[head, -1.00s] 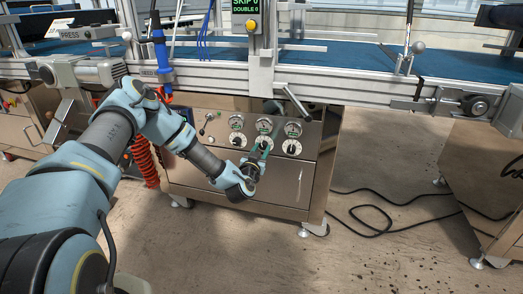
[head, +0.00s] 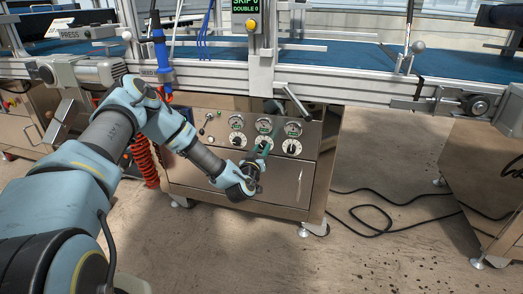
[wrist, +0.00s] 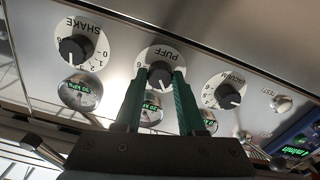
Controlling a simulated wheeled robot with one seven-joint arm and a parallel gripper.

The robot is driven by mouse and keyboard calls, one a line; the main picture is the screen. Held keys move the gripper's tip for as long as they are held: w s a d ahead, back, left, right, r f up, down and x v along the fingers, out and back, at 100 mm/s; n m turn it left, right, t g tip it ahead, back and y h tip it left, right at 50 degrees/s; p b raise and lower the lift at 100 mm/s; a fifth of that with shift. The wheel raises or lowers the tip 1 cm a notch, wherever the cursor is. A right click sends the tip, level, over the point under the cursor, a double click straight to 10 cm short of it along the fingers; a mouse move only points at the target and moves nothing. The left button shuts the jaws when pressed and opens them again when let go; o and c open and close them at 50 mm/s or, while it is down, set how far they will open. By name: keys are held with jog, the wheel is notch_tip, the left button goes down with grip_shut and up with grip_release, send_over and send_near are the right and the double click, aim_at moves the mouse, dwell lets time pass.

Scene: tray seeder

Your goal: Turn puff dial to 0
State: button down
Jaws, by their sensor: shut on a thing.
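The puff dial (wrist: 159,54) is a white disc with a black knob (wrist: 160,75), in the middle of the wrist view, where the panel appears upside down. My gripper (wrist: 161,72) has its two green fingers on either side of that knob and is shut on it. The fingers cover parts of the scale, and I cannot read which number the knob points to. In the head view my gripper (head: 261,155) reaches the middle dial of the steel panel and partly hides it.
The shake dial (wrist: 76,49) and the vacuum dial (wrist: 226,92) flank the puff dial closely. Round gauges with green readouts sit beside the dials. A metal lever (head: 293,101) sticks out above the panel. A black cable (head: 375,207) lies on the floor at right.

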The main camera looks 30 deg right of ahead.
jog(key=n, duration=0.5)
jog(key=shift+n+b, duration=0.3)
jog(key=shift+n, duration=2.2)
jog(key=shift+b, duration=0.3)
jog(key=c, duration=0.5)
grip_release()
jog(key=p+v, duration=0.1)
jog(key=v, duration=0.9)
jog(key=shift+s+a, duration=0.25)
jog(key=shift+s, duration=0.05)
